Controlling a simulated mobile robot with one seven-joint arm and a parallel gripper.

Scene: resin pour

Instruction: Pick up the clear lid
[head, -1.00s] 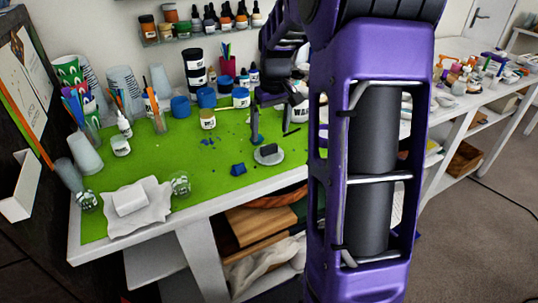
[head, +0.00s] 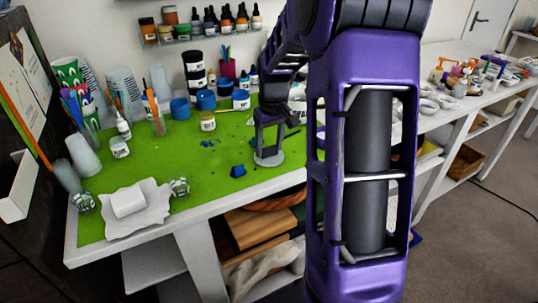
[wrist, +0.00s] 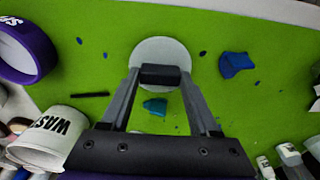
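The lid (wrist: 160,51) is a pale round disc with a dark block-shaped handle (wrist: 160,74) on top. It lies on the green mat, near the front edge of the table, and its rim also shows in the head view (head: 269,162). My gripper (wrist: 160,76) is straight above the lid, with one fingertip on each side of the handle. In the head view, my gripper (head: 269,150) reaches down to the disc. I see no clear gap between fingertips and handle, but cannot tell whether they press on it. The lid does not look raised.
A blue chunk (head: 238,171) lies left of the lid. A teal piece (wrist: 155,106) shows between my fingers. In the wrist view, a white cup marked WAS (wrist: 48,135) and a purple ring-shaped item (wrist: 25,52) stand at left. Jars and cups line the table's back.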

